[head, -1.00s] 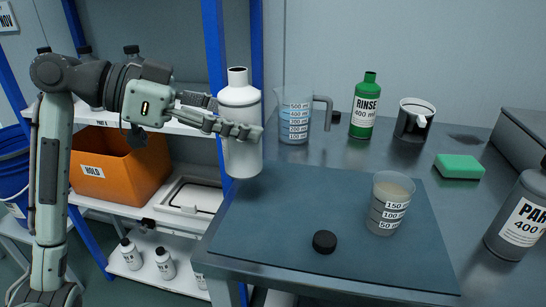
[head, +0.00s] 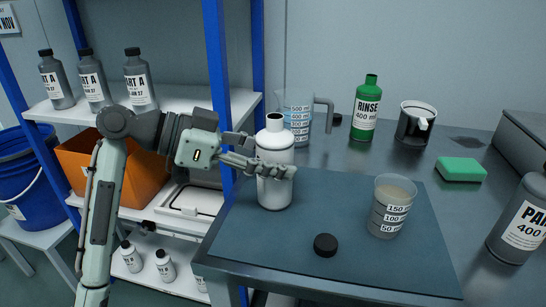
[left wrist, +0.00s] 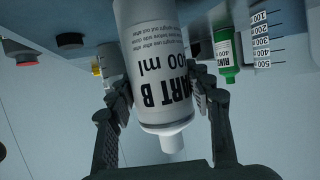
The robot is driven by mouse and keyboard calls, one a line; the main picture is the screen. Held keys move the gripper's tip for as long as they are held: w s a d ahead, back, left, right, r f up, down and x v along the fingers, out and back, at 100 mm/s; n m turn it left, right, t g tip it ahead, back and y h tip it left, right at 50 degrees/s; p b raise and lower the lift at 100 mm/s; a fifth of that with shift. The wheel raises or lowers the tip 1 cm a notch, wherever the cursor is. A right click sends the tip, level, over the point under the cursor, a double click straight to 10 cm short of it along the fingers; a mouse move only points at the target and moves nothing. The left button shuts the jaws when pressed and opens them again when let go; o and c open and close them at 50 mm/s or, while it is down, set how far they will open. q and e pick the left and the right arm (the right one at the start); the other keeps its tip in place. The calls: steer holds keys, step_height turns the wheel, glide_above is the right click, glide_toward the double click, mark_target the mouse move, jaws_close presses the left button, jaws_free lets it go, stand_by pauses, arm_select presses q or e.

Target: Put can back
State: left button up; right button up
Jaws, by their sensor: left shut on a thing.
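The white can, a bottle-shaped container (head: 275,140), has an open neck with no cap on it. In the left wrist view its label (left wrist: 165,85) reads "ART B" and "00 ml", upside down. My left gripper (head: 283,172) is shut around its body, with a finger on each side. The can is upright over the left part of the dark mat (head: 330,260); I cannot tell whether its base touches the mat. A black cap (head: 325,245) lies on the mat. A cup with cloudy liquid (head: 390,207) stands right of it. My right gripper is not in view.
A measuring jug (head: 298,115), green RINSE bottle (head: 366,108), black-and-white container (head: 414,122), green sponge (head: 461,169) and grey PART bottle (head: 521,222) stand around the mat. Left is a shelf (head: 180,102) with grey PART A bottles, an orange bin (head: 80,165) and white bottles below.

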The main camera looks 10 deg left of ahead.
arm_select(q)
steer(key=o, duration=1.1)
steer(key=shift+f, duration=0.15)
steer(key=o, duration=0.5)
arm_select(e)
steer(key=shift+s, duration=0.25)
arm_select(q)
steer(key=shift+r, duration=0.2)
steer(key=shift+s+a, duration=0.15)
steer(key=shift+a, duration=0.1)
steer(key=v, duration=1.1)
steer(key=shift+s+a+r+b, duration=0.1)
steer(key=shift+s+r+b, duration=0.05)
steer(key=shift+b, duration=0.2)
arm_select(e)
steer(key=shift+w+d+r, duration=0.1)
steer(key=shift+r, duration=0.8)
